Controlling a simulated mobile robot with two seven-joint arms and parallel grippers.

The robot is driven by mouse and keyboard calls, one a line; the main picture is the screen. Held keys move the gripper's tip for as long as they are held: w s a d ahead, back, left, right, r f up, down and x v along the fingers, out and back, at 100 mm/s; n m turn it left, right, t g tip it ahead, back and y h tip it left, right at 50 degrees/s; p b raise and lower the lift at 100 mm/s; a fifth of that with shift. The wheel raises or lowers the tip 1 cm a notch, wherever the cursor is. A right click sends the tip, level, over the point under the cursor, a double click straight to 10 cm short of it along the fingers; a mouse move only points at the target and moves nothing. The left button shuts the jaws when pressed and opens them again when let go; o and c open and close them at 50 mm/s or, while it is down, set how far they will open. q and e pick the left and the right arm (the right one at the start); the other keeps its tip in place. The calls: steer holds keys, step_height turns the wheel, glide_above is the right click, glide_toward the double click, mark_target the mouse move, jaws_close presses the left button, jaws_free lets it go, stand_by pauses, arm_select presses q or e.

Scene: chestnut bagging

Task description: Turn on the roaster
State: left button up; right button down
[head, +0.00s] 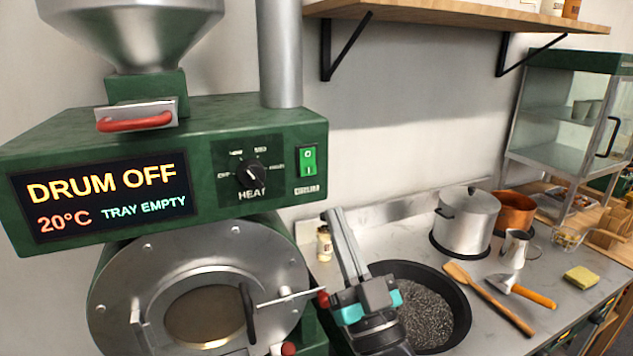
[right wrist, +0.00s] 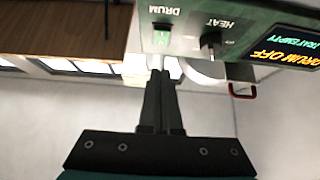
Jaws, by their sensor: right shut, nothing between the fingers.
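The green roaster (head: 60,150) stands at the left of the head view. Its display (head: 100,200) reads DRUM OFF, 20°C and TRAY EMPTY. The green drum rocker switch (head: 307,161) is on the front panel, right of the black heat knob (head: 251,174). My right gripper (head: 331,214) is shut and empty, its fingers pointing up below and right of the switch. In the right wrist view, which is upside down, the fingertips (right wrist: 160,74) appear just below the drum switch (right wrist: 161,38); the gap cannot be judged. My left gripper is not in view.
A black pan (head: 455,310) of dark grains lies behind my right gripper. A steel pot (head: 466,220), copper pot (head: 514,212), wooden spatula (head: 495,300) and yellow sponge (head: 581,278) stand on the counter to the right. A wall shelf (head: 440,12) hangs above.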

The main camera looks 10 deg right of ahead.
mark_target(309, 171)
steer(key=shift+w+a+r+p, duration=0.25)
steer(key=shift+w+r, duration=0.2)
steer(key=shift+w, duration=0.85)
steer(key=shift+w+a+r+p, duration=0.1)
steer(key=shift+w+a+r, duration=0.25)
steer(key=shift+w, duration=1)
steer(key=shift+w+a+r+p, duration=0.2)
steer(key=shift+w+r, duration=0.3)
steer(key=shift+w, duration=0.8)
steer(key=shift+w+f+b, duration=0.2)
steer(key=shift+w+b, duration=0.1)
steer(key=shift+w, duration=0.05)
